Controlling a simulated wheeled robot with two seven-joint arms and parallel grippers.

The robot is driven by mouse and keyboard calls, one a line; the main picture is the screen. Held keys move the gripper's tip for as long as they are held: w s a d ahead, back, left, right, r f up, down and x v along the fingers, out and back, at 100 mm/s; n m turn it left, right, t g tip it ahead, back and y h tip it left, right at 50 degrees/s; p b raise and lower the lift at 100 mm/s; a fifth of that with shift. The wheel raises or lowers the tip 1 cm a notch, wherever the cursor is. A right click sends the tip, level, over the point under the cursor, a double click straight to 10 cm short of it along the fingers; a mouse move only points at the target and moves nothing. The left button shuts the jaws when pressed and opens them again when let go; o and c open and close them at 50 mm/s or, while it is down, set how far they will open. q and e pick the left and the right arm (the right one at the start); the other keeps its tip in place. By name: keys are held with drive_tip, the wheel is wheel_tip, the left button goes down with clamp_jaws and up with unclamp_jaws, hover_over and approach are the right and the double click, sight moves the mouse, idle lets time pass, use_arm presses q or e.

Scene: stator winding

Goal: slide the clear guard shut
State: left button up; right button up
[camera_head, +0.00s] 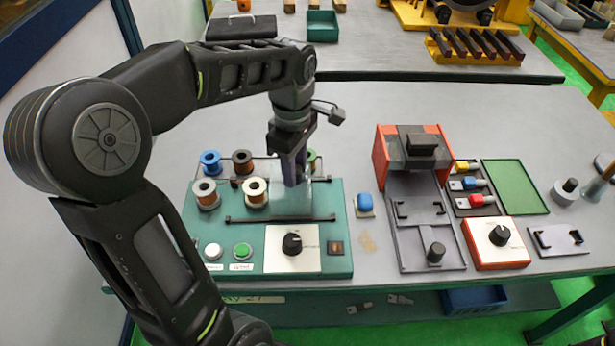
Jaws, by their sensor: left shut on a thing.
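The clear guard (318,198) is a faint see-through panel on the teal winding machine (335,262), at the right part of its top. My left gripper (293,180) reaches down from above at the guard and is shut, apparently on its edge or handle. The exact contact is hidden by the fingers. Spools stand to the left of the gripper: a blue one (210,158), a brown one (242,160), a copper one (205,192) and a cream one (255,190). A green spool (312,160) shows partly behind the gripper. My right gripper is not in view.
A red-and-grey fixture (382,160) stands further right. Bare table lies behind the machine.

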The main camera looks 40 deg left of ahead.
use_arm(q)
drive_tip(key=shift+s+a, duration=0.75)
drive_tip(key=shift+a, duration=0.25)
drive_tip(key=shift+s+a, duration=0.75)
drive_tip(key=shift+a, duration=0.3)
drive_tip(key=shift+s+a, duration=0.75)
drive_tip(key=shift+a, duration=0.25)
drive_tip(key=o, duration=0.9)
drive_tip(key=shift+o, duration=0.2)
drive_tip(key=shift+r, duration=0.1)
wheel_tip(320, 180, up, 6)
drive_tip(key=p, duration=0.4)
drive_tip(key=shift+p, duration=0.35)
drive_tip(key=shift+d, duration=0.1)
